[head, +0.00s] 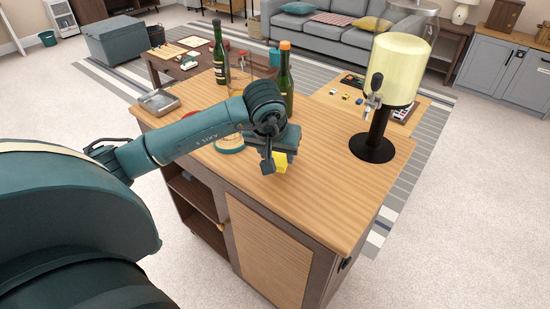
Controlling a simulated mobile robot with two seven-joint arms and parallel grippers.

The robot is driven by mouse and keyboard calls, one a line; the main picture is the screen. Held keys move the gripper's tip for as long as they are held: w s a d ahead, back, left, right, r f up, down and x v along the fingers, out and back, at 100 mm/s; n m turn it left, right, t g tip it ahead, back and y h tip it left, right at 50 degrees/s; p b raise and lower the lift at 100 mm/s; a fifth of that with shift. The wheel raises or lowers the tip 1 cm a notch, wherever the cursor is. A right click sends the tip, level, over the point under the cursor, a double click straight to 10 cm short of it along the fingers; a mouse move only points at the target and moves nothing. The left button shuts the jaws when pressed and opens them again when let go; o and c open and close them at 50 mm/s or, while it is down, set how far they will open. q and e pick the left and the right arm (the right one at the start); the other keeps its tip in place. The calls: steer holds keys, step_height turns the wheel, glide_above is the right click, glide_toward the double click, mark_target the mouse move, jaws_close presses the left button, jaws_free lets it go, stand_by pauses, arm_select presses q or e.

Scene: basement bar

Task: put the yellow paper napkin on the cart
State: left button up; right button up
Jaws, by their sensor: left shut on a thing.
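The yellow paper napkin (280,162) is a small yellow piece, partly hidden by my gripper. My left gripper (273,161) points down over the cart and is shut on the napkin. The cart (310,205) has a light wooden top, a panelled front and open shelves at its left. The napkin is over the middle of the front half of the top; I cannot tell whether it touches the wood. My right gripper is not in view.
A drink dispenser (403,70) on a black stand is at the cart's right. Two bottles, a left one (220,60) and an orange-capped one (286,80), stand behind my gripper. A metal tray (159,102) is at the far left corner. The cart top's front right is clear.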

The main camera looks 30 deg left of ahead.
mark_target(276, 162)
arm_select(q)
step_height(276, 162, down, 4)
steer(key=shift+f, duration=0.25)
steer(key=shift+w, duration=0.1)
steer(key=shift+f, duration=0.25)
steer(key=o, duration=0.9)
steer(key=shift+r, duration=0.1)
steer(key=shift+r, duration=0.2)
steer(key=v, duration=1.2)
steer(key=shift+d+f, duration=0.1)
